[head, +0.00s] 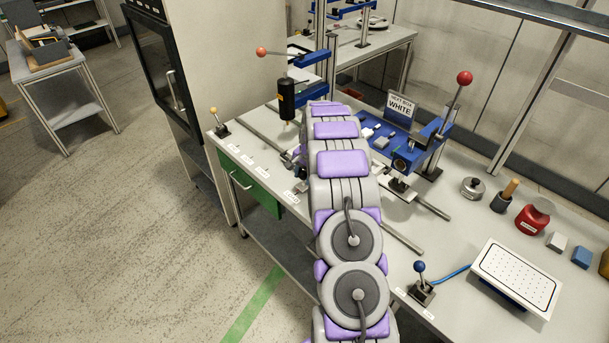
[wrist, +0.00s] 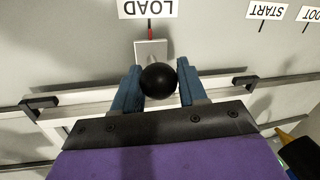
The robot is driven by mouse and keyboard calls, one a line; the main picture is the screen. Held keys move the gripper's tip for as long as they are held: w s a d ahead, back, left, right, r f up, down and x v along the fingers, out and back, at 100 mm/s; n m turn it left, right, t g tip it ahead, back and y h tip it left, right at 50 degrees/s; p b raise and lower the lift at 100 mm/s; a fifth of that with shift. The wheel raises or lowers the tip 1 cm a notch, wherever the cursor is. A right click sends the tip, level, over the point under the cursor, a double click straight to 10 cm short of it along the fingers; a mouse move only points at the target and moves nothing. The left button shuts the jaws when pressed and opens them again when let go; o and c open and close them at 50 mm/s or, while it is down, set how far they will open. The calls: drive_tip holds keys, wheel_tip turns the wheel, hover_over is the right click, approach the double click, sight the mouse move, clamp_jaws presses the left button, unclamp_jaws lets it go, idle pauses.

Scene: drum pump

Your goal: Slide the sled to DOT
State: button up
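In the wrist view, a black ball knob (wrist: 158,80) sits between the two blue fingers of my gripper (wrist: 159,82) and fills the gap, with both fingers close against it. A pale sled plate (wrist: 150,47) lies beneath it, its red pointer (wrist: 150,33) at the LOAD label (wrist: 148,9). The DOT label (wrist: 309,14), partly cut off, and the START label (wrist: 267,12) read upside down to the right. In the head view, my own arm hides the gripper, the knob and most of the sled.
Rails with dark end brackets (wrist: 38,106) run across the wrist view. In the head view, a black cylinder tool (head: 287,98) hangs over the bench, a red-knobbed lever press (head: 407,158) stands to the right, and a white perforated plate (head: 515,278) lies at the front right.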

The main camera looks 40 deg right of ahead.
drive_tip(key=shift+a+r, duration=0.1)
drive_tip(key=shift+a, duration=0.2)
drive_tip(key=shift+c, duration=1.4)
drive_tip(key=shift+d, duration=0.1)
clamp_jaws()
drive_tip(key=shift+w+r, duration=0.1)
drive_tip(key=shift+w, duration=0.1)
